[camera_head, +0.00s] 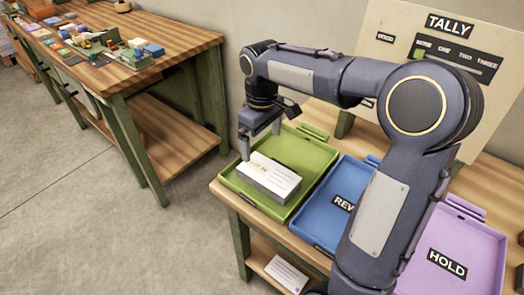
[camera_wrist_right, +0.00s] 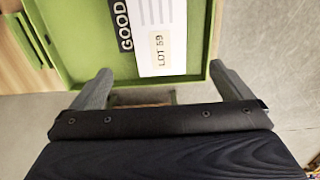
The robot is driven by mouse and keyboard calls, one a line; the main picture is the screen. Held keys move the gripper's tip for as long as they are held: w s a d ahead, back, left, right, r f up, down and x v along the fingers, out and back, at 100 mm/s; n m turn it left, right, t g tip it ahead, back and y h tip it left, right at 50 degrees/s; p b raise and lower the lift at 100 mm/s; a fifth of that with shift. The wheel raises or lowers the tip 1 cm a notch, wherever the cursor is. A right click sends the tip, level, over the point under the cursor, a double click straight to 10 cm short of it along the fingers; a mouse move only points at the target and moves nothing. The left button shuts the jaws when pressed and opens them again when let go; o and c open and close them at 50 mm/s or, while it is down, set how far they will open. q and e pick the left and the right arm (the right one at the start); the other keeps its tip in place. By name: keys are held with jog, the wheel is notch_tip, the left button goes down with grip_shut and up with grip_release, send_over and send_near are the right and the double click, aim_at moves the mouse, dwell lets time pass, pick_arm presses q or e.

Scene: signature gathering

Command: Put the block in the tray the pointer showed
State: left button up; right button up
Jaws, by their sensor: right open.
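A white block (camera_head: 268,182), printed LOT 59 in the right wrist view (camera_wrist_right: 158,20), lies in the green tray (camera_head: 312,157), over part of the tray's GOOD label (camera_wrist_right: 124,26). My right gripper (camera_head: 260,141) is open above the tray's back-left part, its fingers apart and empty; it also shows in the right wrist view (camera_wrist_right: 160,72). The blue tray (camera_head: 348,176), with a label partly hidden by my right arm, is beside the green one. The purple tray (camera_head: 478,240), labelled HOLD, is at the right. No pointer shows. My left gripper is not in view.
A white card (camera_head: 286,272) lies on the shelf below. Another wooden bench (camera_head: 170,40) with clutter stands at the left, with open floor (camera_head: 60,190) in front.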

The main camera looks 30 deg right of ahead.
jog(key=s+a+r+m+t+y, duration=0.2)
jog(key=s+r+m+t, duration=0.1)
jog(key=s, duration=1.1)
jog(key=s+a+f+m+t+y, duration=0.1)
jog(key=s+a+f+m+t, duration=0.1)
jog(key=s, duration=0.5)
notch_tip(320, 180, down, 3)
jog(key=shift+s+a+f+m+t+y, duration=0.1)
jog(key=shift+s+a+m+t+y, duration=0.25)
jog(key=shift+a+m, duration=0.5)
jog(key=shift+a, duration=0.1)
notch_tip(320, 180, up, 6)
jog(key=p, duration=0.6)
jog(key=shift+n, duration=0.25)
